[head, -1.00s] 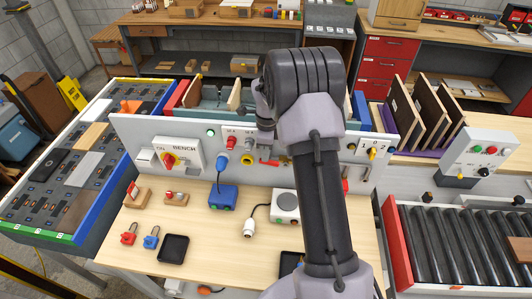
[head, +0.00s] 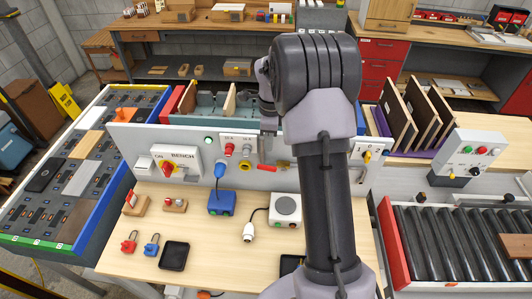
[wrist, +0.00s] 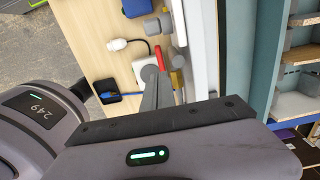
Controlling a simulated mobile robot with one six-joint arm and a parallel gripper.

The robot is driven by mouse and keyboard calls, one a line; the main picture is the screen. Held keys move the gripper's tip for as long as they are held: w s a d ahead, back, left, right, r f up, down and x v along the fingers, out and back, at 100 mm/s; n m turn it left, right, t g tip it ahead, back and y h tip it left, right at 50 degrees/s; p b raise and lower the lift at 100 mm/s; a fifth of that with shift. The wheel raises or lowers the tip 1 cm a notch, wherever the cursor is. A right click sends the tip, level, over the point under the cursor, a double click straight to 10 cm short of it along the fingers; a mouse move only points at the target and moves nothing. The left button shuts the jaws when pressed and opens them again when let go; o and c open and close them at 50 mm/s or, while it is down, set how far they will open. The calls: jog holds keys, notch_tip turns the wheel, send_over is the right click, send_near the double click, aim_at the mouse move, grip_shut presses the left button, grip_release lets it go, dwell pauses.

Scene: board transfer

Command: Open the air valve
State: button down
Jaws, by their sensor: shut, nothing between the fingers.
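A red lever handle (head: 267,168), which looks like the air valve's, sits low on the front of the grey upright panel (head: 330,180). A yellow part (head: 284,164) is beside it to the right. The red handle also shows in the wrist view (wrist: 175,78). My gripper (head: 268,147) points down at the panel just above the red handle, partly hidden by my arm. In the wrist view my gripper (wrist: 152,78) is shut and empty, with its tips close to the red handle. I cannot tell whether they touch it.
The panel also carries a BENCH rotary switch (head: 171,167) and a blue plug (head: 219,169). On the wooden bench stand a blue box (head: 222,203), a white socket box (head: 287,208), a white plug (head: 249,231) and a black tray (head: 174,256). A roller conveyor (head: 450,240) is at right.

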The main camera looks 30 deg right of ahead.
notch_tip(320, 180, up, 5)
send_over(266, 167)
jog(key=d, duration=0.1)
jog(key=s+n, duration=0.1)
jog(key=n, duration=0.8)
jog(key=f+n, duration=0.3)
jog(key=f, duration=0.1)
jog(key=f+n+b, duration=0.1)
jog(key=f+n, duration=0.2)
jog(key=f, duration=0.2)
jog(key=f+n+t+y+b, duration=0.1)
jog(key=f+n, duration=0.2)
jog(key=f, duration=0.1)
jog(key=shift+w+a+f, duration=0.2)
jog(key=shift+w+f, duration=0.15)
jog(key=shift+w, duration=0.05)
